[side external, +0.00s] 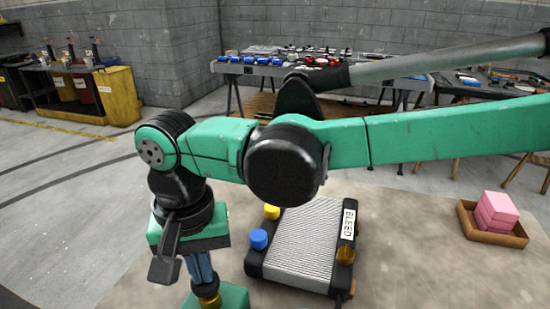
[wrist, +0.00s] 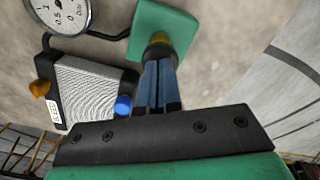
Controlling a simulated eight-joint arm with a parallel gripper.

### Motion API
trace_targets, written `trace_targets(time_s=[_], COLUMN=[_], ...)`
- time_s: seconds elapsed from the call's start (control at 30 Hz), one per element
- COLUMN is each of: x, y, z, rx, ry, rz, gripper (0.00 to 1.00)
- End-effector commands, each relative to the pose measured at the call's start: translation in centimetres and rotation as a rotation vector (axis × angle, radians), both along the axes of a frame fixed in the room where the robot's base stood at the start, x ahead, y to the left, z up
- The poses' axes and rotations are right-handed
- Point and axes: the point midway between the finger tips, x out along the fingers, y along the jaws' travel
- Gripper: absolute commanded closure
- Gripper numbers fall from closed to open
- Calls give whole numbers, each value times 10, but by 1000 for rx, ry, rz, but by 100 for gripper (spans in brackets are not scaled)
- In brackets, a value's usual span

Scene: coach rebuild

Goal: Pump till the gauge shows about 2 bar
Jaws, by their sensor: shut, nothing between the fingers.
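A green pump block (wrist: 178,22) with a brass-yellow plunger top (wrist: 157,40) is in the wrist view. In the side view the green block (side external: 232,295) is cut off by the bottom edge, and its brass top (side external: 209,301) shows. My gripper (side external: 205,283) points down over the top, its blue fingers shut and empty. The tips (wrist: 158,58) are at or just above it; I cannot tell whether they touch. A round white gauge (wrist: 62,12) marked in bar is at the wrist view's upper left, its upper part cut off. I cannot read its needle.
A ribbed radiator (side external: 308,240) labelled BLEED has a blue cap (side external: 258,239), a yellow cap (side external: 271,211) and a brass valve (side external: 346,254). It stands right of my gripper. A wooden tray (side external: 468,224) with pink blocks (side external: 496,212) lies farther right. The tabletop between is clear.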

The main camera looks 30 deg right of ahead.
Motion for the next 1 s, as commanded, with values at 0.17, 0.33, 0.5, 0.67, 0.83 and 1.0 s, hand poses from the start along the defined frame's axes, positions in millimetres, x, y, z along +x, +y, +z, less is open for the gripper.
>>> trace_targets(time_s=[0.17,0.33,0.5,0.67,0.83,1.0], x=[0,0,0,1,0,0], y=[0,0,1,0,0,0], z=[-8,-8,0,12,18,18], rx=[2,2,2,2,1,1], ry=[-1,-1,-1,-1,-1,-1], rz=[0,0,0,0,0,0], gripper=[100,100,100,100,100,100])
